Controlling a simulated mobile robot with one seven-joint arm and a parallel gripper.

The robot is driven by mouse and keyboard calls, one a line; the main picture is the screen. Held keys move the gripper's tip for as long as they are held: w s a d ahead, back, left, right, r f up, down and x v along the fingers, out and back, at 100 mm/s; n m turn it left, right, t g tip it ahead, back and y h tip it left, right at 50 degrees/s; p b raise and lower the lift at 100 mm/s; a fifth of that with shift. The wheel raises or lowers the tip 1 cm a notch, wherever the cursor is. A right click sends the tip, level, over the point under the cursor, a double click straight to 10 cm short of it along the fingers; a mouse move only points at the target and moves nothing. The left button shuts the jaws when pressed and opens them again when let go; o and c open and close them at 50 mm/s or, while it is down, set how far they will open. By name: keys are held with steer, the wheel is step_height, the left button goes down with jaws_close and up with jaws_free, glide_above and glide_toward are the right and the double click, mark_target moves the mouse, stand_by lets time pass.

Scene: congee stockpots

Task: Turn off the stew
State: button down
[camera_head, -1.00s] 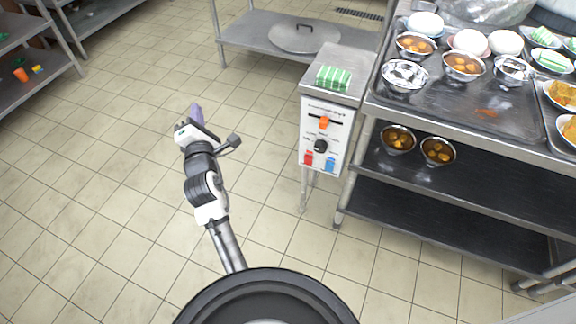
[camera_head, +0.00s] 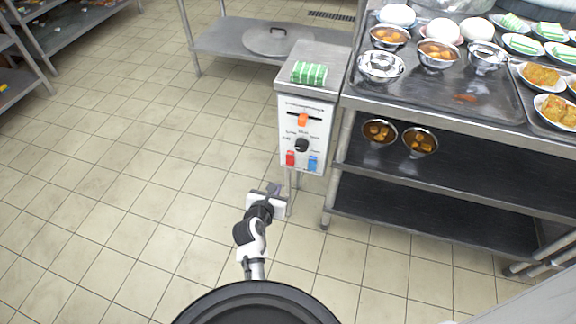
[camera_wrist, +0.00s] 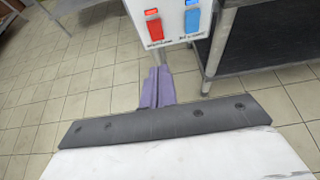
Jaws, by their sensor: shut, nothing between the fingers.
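A white control box (camera_head: 304,140) stands on thin legs left of the steel counter. Its face has an orange slider (camera_head: 302,120), a black dial (camera_head: 302,145), a red switch (camera_head: 290,158) and a blue switch (camera_head: 312,163). In the wrist view the red switch (camera_wrist: 154,23) and the blue switch (camera_wrist: 192,18) show at the top, with lettering beneath. My gripper (camera_head: 273,189) is in front of and below the box, its purple fingers closed and empty. The fingers (camera_wrist: 157,86) point toward the box, below the switches and apart from them.
A striped green-and-white stack (camera_head: 309,73) lies on top of the box. The steel counter (camera_head: 420,116) holds bowls and plates, with two bowls on its shelf. A low steel table (camera_head: 222,40) with a round lid (camera_head: 279,41) stands behind. The tiled floor at left is clear.

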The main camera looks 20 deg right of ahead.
steer(key=b, duration=0.1)
glide_toward(291, 161)
step_height(291, 161, down, 3)
steer(key=w, duration=0.2)
steer(key=shift+w+d+r, duration=0.1)
steer(key=shift+w+d, duration=0.25)
steer(key=shift+d, duration=0.25)
steer(key=shift+w+d+r, duration=0.1)
steer(key=shift+w+d, duration=0.25)
steer(key=shift+d, duration=0.2)
steer(key=shift+w+d, duration=0.35)
steer(key=shift+w, duration=0.3)
steer(key=shift+r, duration=0.1)
